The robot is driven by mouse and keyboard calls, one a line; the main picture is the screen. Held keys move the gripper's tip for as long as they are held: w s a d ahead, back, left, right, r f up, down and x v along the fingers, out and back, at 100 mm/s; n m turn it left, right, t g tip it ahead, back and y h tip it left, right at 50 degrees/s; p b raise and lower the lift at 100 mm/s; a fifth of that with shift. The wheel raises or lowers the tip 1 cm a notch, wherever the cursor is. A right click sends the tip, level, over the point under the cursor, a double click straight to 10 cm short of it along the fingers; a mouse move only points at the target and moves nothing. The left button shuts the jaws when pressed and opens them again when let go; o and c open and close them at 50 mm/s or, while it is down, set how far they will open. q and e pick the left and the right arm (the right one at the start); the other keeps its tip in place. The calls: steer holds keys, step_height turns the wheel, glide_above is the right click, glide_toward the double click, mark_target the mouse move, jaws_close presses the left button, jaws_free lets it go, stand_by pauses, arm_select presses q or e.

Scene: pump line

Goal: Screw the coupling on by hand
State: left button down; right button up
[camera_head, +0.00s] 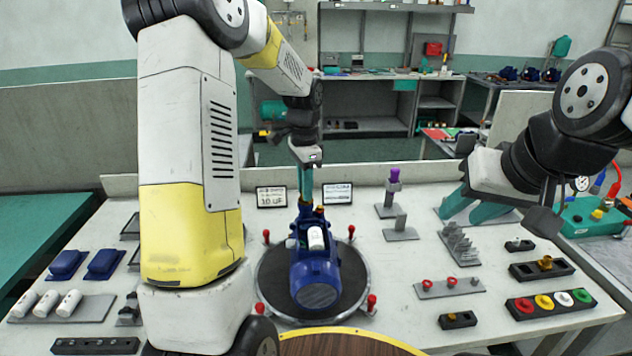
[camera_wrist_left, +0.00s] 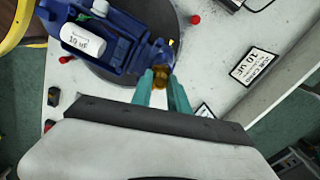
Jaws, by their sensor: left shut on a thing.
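The blue pump (camera_head: 316,272) sits on a round dark turntable (camera_head: 269,285) in the middle of the bench. A white capacitor marked 10 uF (camera_wrist_left: 84,40) lies on the pump's side; it also shows in the head view (camera_head: 316,238). My left gripper (camera_head: 305,194) reaches down from above to the pump's far end. Its teal fingers are shut on the brass coupling (camera_wrist_left: 160,76), which is against or very near the pump's end; I cannot tell how far it is threaded. My right gripper (camera_head: 470,208) is open and empty over the back right of the bench.
Red-knobbed clamps (camera_head: 371,301) stand around the turntable. Two label plates (camera_head: 271,197) stand behind it. At right are a stepped grey rack (camera_head: 460,245), a brass fitting in a black holder (camera_head: 545,264) and a strip of coloured rings (camera_head: 544,302). Blue caps and white capacitors lie at left.

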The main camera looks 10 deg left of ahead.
arm_select(q)
steer(key=shift+m, duration=0.6)
steer(key=c, duration=1.5)
jaws_free()
steer(key=shift+o, duration=0.3)
steer(key=o, duration=0.5)
steer(key=shift+r, duration=3.05)
